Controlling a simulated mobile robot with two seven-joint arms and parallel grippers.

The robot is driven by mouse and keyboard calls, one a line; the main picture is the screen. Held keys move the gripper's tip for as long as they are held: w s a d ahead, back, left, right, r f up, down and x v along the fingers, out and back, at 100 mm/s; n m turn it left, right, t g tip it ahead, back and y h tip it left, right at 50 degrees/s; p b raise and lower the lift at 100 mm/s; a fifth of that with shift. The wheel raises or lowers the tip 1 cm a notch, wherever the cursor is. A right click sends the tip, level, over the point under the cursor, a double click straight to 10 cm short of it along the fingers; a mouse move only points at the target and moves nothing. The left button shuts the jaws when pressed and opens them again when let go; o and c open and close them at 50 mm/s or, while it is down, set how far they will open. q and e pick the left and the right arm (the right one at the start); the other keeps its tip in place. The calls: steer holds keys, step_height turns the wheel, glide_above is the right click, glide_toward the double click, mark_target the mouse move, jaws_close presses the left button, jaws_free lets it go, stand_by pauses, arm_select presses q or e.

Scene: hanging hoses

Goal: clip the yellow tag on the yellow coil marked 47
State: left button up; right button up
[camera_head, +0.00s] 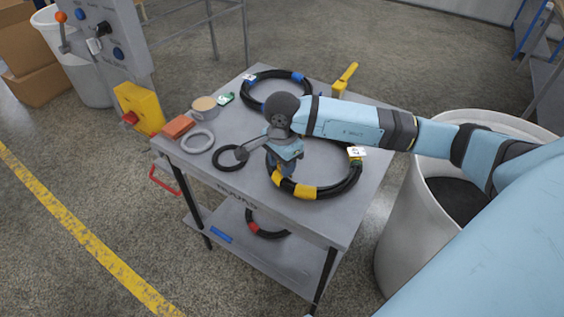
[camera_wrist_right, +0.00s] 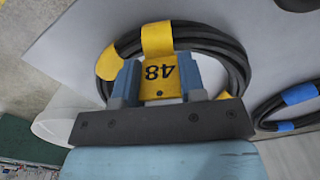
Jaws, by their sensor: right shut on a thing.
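My right gripper (camera_head: 282,170) is above the left part of the yellow-banded black coil (camera_head: 342,186) on the grey cart. In the right wrist view, its blue fingers (camera_wrist_right: 161,84) are shut on a yellow tag (camera_wrist_right: 160,92), whose upside-down number looks like 48. The same coil (camera_wrist_right: 222,44) lies beyond the fingers there, with a yellow band (camera_wrist_right: 157,39). A white label (camera_head: 357,152) sits on the coil's right side in the head view; its number is too small to read. I cannot tell whether the tag touches the coil. My left gripper is not in view.
A blue-banded coil (camera_head: 262,78) lies at the cart's back. A small black ring (camera_head: 229,166), grey tape roll (camera_head: 197,141), orange block (camera_head: 178,126) and cup (camera_head: 204,106) are at left. A red-banded coil (camera_head: 262,229) is on the lower shelf. A bin (camera_head: 398,252) stands right.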

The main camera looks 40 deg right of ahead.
steer(key=shift+f+b, duration=0.55)
steer(key=shift+f, duration=0.15)
stand_by(0.5)
steer(key=o, duration=1)
